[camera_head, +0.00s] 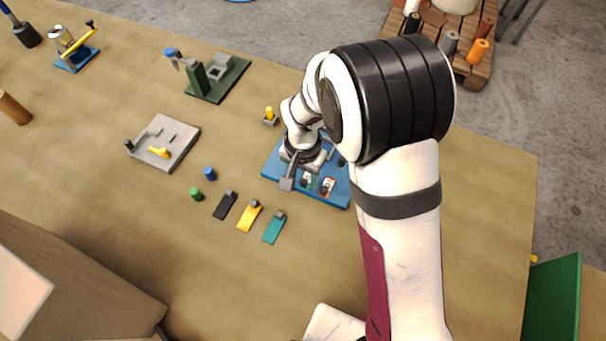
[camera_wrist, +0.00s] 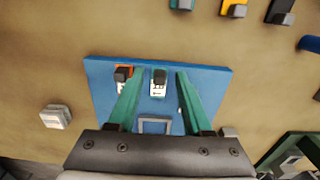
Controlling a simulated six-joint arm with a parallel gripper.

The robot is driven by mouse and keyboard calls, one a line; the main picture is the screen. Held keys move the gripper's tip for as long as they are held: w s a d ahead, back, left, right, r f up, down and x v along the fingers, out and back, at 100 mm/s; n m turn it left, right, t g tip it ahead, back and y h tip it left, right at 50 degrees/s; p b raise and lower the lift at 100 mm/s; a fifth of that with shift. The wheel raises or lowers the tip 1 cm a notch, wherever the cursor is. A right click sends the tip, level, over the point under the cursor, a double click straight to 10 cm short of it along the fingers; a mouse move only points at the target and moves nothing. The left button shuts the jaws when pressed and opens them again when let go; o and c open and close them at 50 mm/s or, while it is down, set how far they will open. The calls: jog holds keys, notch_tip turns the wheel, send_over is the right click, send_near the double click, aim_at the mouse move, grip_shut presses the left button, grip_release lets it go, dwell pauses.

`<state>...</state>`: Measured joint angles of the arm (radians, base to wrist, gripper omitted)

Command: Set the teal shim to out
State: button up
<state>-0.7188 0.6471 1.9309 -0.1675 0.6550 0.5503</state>
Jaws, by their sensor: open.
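The teal shim (camera_head: 274,227) lies flat on the table, a thin strip with a dark knob at one end. In the wrist view only its edge shows at the top (camera_wrist: 181,4). My gripper (camera_wrist: 159,76) is open above the blue board (camera_wrist: 205,77), away from the teal shim. Between its fingers, on or above the board, is a white marked piece (camera_wrist: 158,90) with a dark knob; no contact with the fingers is visible. A similar piece with orange (camera_wrist: 122,71) sits left of it, partly hidden by a finger. My arm covers part of the board in the head view.
A yellow shim (camera_head: 250,216) and a black shim (camera_head: 226,205) lie beside the teal one. Blue (camera_head: 210,173) and green (camera_head: 196,194) cylinders, a grey fixture (camera_head: 180,137) and a dark green fixture (camera_head: 232,84) stand on the table. The table front is mostly clear.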

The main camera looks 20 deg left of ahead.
aim_at(303, 182)
notch_tip(303, 182, up, 16)
jog(key=shift+f, duration=0.15)
dwell(0.3)
jog(key=s+d+r+m, duration=0.1)
jog(key=s+d, duration=0.2)
jog(key=d, duration=0.3)
jog(key=s+d+r+m+y, duration=0.1)
jog(key=s+d+r+m, duration=0.15)
jog(key=d, duration=0.35)
jog(key=s+d+r+m, duration=0.1)
jog(key=s+d, duration=0.2)
jog(key=d, duration=0.3)
jog(key=s+d+f+m, duration=0.1)
jog(key=s+d+f, duration=0.1)
jog(key=s, duration=0.5)
jog(key=shift+s+d+y, duration=0.15)
jog(key=shift+d+y, duration=0.25)
jog(key=shift+d, duration=0.4)
